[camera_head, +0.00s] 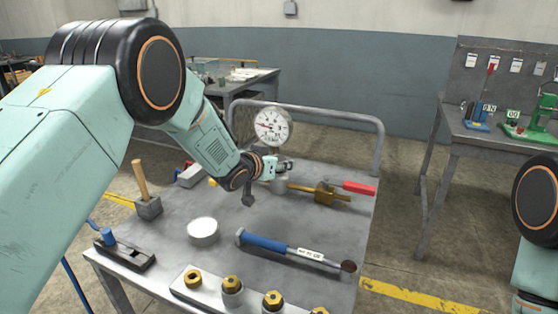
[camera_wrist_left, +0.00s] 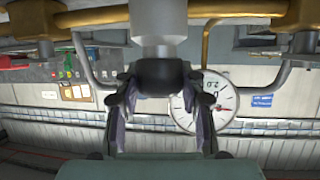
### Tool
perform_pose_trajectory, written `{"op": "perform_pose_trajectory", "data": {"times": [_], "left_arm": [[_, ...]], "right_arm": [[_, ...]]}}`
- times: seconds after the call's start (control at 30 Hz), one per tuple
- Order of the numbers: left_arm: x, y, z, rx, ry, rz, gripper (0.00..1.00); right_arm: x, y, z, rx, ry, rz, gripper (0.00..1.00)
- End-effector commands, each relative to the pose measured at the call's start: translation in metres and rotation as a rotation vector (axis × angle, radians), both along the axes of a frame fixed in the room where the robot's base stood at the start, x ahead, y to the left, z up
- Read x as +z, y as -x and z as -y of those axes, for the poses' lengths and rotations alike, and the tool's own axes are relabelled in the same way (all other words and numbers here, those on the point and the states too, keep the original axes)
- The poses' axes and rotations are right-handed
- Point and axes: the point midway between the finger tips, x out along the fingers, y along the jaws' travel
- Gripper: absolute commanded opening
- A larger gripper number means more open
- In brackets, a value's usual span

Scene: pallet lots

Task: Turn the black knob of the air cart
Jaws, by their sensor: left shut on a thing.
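The air cart (camera_head: 215,262) is a grey metal table with a tube handle at its back. A round white gauge (camera_head: 272,127) stands at its far side and also shows upside down in the wrist view (camera_wrist_left: 205,103). My left gripper (camera_head: 275,168) reaches the fitting just below the gauge. In the wrist view its two fingers (camera_wrist_left: 160,100) are closed around the black knob (camera_wrist_left: 160,74), which sits on a light grey cylindrical body (camera_wrist_left: 158,22). The knob is hidden by the gripper in the head view. My right gripper is out of view; only part of that arm shows.
A brass valve (camera_head: 325,192) with a red lever (camera_head: 360,188) lies right of the gripper. A mallet (camera_head: 147,205), a white disc (camera_head: 202,230), a blue-handled tool (camera_head: 272,245) and a rail of brass fittings (camera_head: 212,299) occupy the cart's front. A bench (camera_head: 475,135) stands at right.

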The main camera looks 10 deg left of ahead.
Motion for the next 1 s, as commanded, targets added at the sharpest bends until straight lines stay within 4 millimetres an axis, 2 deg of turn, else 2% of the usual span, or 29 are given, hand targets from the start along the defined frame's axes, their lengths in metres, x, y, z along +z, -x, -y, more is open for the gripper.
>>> {"op": "perform_pose_trajectory", "data": {"times": [0.3, 0.5, 0.7, 1.0], "left_arm": [[0.004, 0.0, -0.001, -0.139, 0.0, -0.003, 0.08], [0.003, 0.0, -0.002, -0.258, -0.001, -0.002, 0.08], [0.0, 0.0, -0.001, -0.376, -0.001, -0.001, 0.08], [-0.001, -0.001, -0.001, -0.508, -0.002, 0.001, 0.08]], "right_arm": [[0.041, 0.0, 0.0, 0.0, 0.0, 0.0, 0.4], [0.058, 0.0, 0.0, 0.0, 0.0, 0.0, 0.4], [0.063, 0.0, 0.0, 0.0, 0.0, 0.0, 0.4], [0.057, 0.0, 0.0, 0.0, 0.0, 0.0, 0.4]]}}
